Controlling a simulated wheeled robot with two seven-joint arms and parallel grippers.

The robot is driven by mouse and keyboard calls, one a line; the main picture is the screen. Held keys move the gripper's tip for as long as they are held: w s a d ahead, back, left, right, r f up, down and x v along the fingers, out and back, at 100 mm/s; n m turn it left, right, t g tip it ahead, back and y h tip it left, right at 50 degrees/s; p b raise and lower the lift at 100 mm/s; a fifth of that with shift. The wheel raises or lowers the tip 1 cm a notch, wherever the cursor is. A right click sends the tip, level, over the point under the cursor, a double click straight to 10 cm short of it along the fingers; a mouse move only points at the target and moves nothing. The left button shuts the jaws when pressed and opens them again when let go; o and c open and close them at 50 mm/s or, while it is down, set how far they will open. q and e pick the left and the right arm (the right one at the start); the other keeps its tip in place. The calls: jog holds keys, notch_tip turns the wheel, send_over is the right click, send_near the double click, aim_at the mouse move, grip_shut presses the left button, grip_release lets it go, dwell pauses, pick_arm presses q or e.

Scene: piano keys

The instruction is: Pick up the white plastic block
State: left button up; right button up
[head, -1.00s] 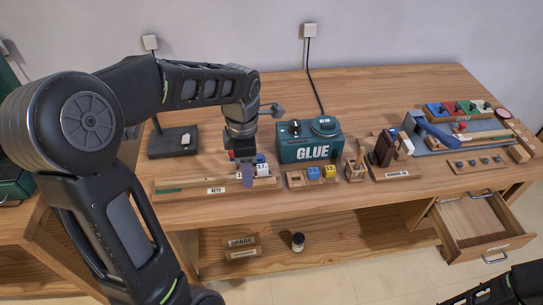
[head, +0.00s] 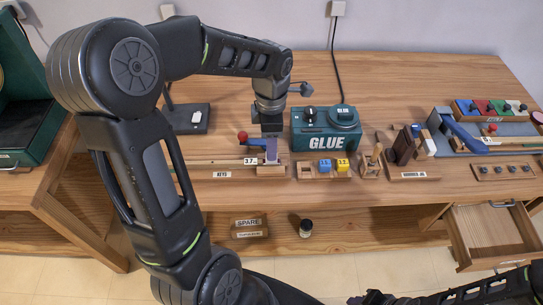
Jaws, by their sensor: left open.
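My left gripper (head: 270,150) points down over the right end of the wooden keys tray (head: 222,174). It is open, with a purple-grey finger showing beside a small white block marked 3.7 (head: 249,161). Whether a finger touches that block I cannot tell. Another plain white block (head: 430,144) stands against the dark wooden hammer jig, and a small white piece (head: 196,117) lies on a black base at the back left. Which of these is the white plastic block is unclear. Only part of my right arm shows at the lower right; its gripper is not visible.
A green glue box (head: 326,142) stands right of my left gripper, with a small tray of blue and yellow blocks (head: 325,170) before it. A blue-handled tool (head: 460,132) is at the right. An open drawer (head: 487,238) juts out below. Bare tabletop lies behind the glue box.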

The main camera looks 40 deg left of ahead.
pick_arm(q)
jog(key=shift+f+p, duration=0.7)
jog(key=shift+f, duration=1.95)
grip_shut()
